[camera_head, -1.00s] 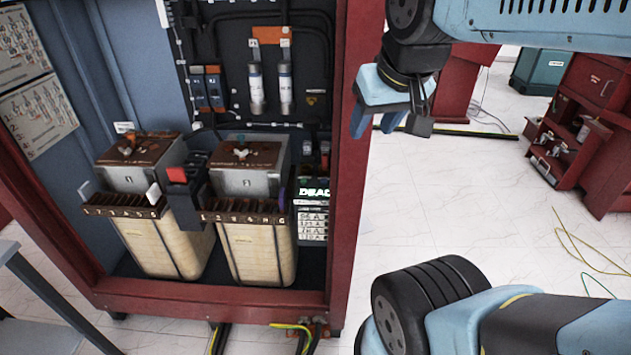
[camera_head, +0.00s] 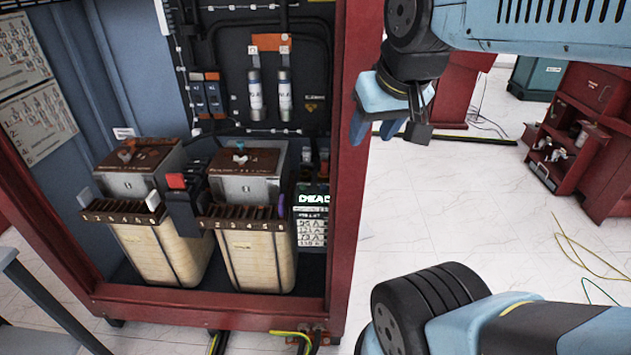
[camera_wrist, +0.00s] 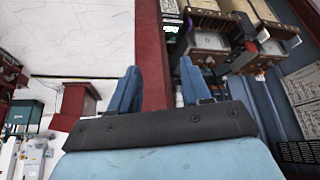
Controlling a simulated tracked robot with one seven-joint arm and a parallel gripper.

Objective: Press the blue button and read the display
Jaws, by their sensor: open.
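I cannot make out a blue button for certain; a small blue piece (camera_head: 240,146) shows on top of the right transformer block. My gripper (camera_head: 390,128) is open and empty, outside the cabinet, right of its red frame. In the wrist view its blue fingers (camera_wrist: 159,85) are spread apart.
The red cabinet frame (camera_head: 345,150) stands between my gripper and the display. Two transformer blocks, the left (camera_head: 160,250) and the right (camera_head: 256,262), fill the cabinet floor. Yellow and green cables (camera_head: 572,243) lie on the white floor. Open floor lies right of the cabinet.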

